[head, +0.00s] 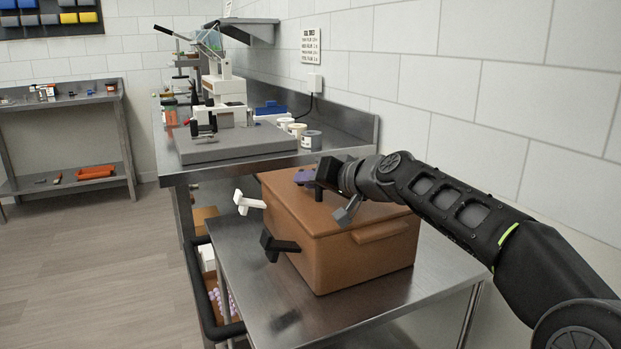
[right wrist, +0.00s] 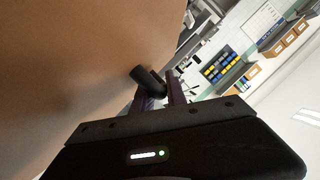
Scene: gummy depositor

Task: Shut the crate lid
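The brown crate (head: 365,262) stands on a metal table in the head view. Its lid (head: 290,207) lies down on the crate, its rim along the top edge; I see no clear gap on the visible sides. My right gripper (head: 304,176) is over the far part of the lid, its purple fingers pointing left. In the right wrist view, the two fingers (right wrist: 164,98) stand apart with a gap between them. A short black cylinder (right wrist: 148,81) shows at their tips; whether they touch it is unclear. The brown surface (right wrist: 70,60) fills the left side there. My left gripper is out of view.
A black T-shaped piece (head: 275,246) and a white one (head: 247,202) stick out at the crate's left. A bench (head: 240,142) with a white machine and several jars stands behind. The wall is close on the right. The table's front (head: 300,320) is clear.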

